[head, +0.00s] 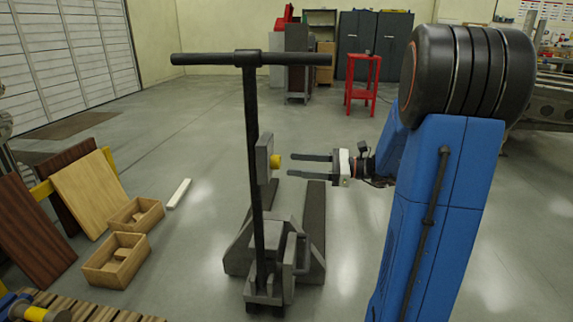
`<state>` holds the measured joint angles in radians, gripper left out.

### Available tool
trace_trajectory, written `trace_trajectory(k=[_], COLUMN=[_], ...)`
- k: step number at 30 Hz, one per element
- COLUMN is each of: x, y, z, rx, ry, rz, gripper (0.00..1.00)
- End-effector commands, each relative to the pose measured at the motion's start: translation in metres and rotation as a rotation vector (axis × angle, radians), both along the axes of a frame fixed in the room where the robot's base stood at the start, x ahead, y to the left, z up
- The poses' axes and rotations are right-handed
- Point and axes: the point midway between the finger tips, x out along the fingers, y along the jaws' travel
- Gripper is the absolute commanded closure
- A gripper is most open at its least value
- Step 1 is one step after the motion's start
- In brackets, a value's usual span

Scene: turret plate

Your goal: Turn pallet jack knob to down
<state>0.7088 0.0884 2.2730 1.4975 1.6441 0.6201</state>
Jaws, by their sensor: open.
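The pallet jack (258,230) stands upright in the middle of the head view, with a dark T-shaped handle on top. A grey plate (263,158) is fixed partway up its handle post. My gripper (289,166) reaches in from the right with two dark fingers, one above the other. It is open and empty. Its fingertips appear just right of the knob; I cannot tell the depth gap. Any markings on the plate are hidden from this angle.
Wooden boxes (117,260) and leaning boards (88,192) are on the floor at left. A white bar (179,193) lies near them. A red stand (363,85) and dark cabinets (377,45) are at the back. The floor between is open.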

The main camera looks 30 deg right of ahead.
Motion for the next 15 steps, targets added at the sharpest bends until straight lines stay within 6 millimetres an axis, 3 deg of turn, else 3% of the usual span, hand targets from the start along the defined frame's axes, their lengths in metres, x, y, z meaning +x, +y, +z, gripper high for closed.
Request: trace_trajectory(k=[6, 15], x=[0.015, 0.023], y=[0.022, 0.034], z=[0.0, 0.0], rx=[0.0, 0.0], ry=[0.0, 0.0], rz=[0.003, 0.001], gripper=[0.46, 0.46])
